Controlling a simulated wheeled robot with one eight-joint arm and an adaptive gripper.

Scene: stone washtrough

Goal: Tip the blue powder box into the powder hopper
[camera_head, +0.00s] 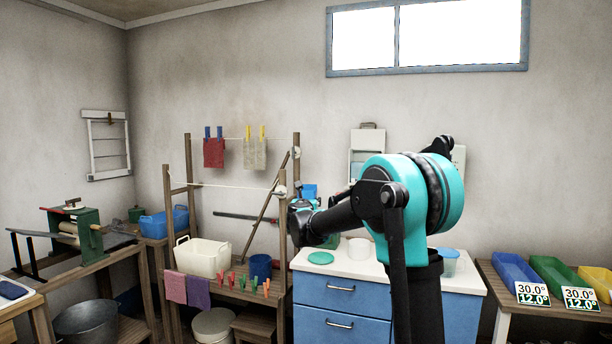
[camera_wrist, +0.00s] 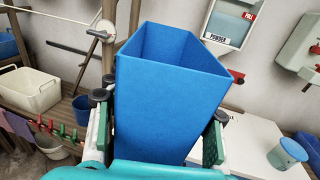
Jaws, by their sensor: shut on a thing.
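The blue powder box (camera_wrist: 168,105) fills the middle of the wrist view, open end up and roughly upright. My gripper (camera_wrist: 157,125) is shut on it, with a green pad against each side. I see the box's inner walls but not its contents. In the head view a small part of the blue box (camera_head: 310,189) shows beside my wrist, over the counter. The powder hopper (camera_wrist: 230,22), white with a blue lower front and a POWDER label, hangs on the wall behind and right of the box. In the head view the hopper (camera_head: 367,141) is partly hidden by my arm.
A white-topped blue counter (camera_head: 345,312) stands below, with a green lid (camera_head: 321,258) and a lidded tub (camera_head: 448,262). A wooden drying rack (camera_head: 187,190) with lines and clothes stands to the left. Coloured bins (camera_head: 515,268) sit on the right bench.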

